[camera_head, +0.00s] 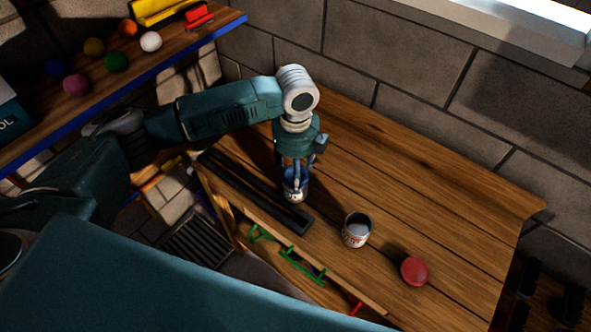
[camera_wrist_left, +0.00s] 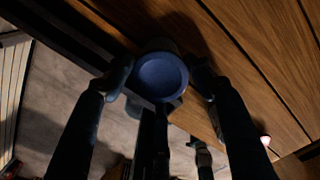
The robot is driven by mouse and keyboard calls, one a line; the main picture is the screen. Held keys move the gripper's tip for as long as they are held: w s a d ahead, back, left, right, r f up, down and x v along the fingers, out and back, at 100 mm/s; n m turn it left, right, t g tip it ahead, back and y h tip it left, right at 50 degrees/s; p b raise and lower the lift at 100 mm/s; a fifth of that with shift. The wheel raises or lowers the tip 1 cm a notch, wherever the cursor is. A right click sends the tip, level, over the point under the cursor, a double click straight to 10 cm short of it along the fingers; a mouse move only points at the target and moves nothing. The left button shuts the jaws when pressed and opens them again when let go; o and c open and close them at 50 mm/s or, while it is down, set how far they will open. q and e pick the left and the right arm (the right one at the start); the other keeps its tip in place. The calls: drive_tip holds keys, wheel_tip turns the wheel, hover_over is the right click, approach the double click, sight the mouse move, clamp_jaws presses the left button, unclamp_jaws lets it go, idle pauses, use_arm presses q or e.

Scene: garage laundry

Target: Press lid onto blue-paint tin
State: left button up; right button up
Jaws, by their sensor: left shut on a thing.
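My left gripper (camera_head: 295,177) points down at the blue-paint tin (camera_head: 296,196), near the left edge of the workbench. The tin is small, with a pale label on its lower part; the fingers hide most of its top. In the left wrist view a round blue lid (camera_wrist_left: 162,76) with a raised rim lies between the two fingertips of my left gripper (camera_wrist_left: 160,82), which are shut on it. The lid is at the tin's top; whether it is fully seated cannot be told. My right gripper is not in view.
An open tin (camera_head: 356,231) with a red-marked label and a red lid (camera_head: 414,271) stand apart to the right on the wooden workbench (camera_head: 440,200). A long black tray (camera_head: 255,190) lies along the bench's left edge. Coloured balls sit on a shelf (camera_head: 200,38) at upper left.

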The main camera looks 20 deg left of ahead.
use_arm(q)
drive_tip(key=shift+f+p, duration=0.1)
drive_tip(key=shift+p, duration=0.25)
idle(0.6)
drive_tip(key=o, duration=1.4)
drive_tip(key=shift+c, duration=0.2)
drive_tip(key=shift+r+p, duration=3.5)
drive_tip(key=shift+p, duration=0.4)
clamp_jaws()
